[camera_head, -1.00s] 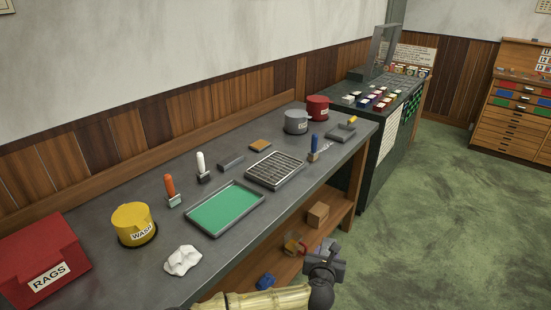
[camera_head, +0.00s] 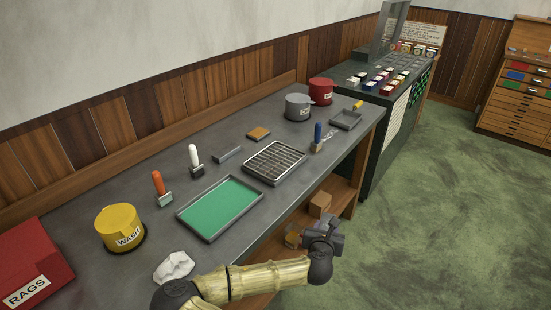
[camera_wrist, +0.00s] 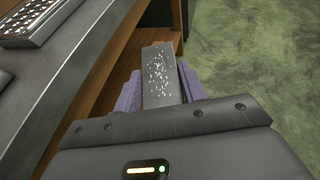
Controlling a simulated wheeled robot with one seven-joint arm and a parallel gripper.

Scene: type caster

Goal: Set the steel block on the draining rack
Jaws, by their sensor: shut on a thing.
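The steel block (camera_wrist: 158,72), a grey slab with white specks on its face, is held between the purple fingers of my gripper (camera_wrist: 160,92) in the wrist view. In the head view my gripper (camera_head: 325,232) is in front of the bench's front edge, beside the lower shelf; the block is hard to make out there. The draining rack (camera_head: 273,163) is a grey tray with a slatted grid on the bench, up and left of my gripper. Its corner shows in the wrist view (camera_wrist: 38,22), apart from the block.
A green-bottomed tray (camera_head: 218,207) lies left of the rack, a blue-handled tool (camera_head: 317,138) right of it. A grey bar (camera_head: 227,154) and orange-brown pad (camera_head: 259,134) lie behind. The lower shelf holds a wooden box (camera_head: 320,204). Open green floor (camera_head: 420,220) lies right.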

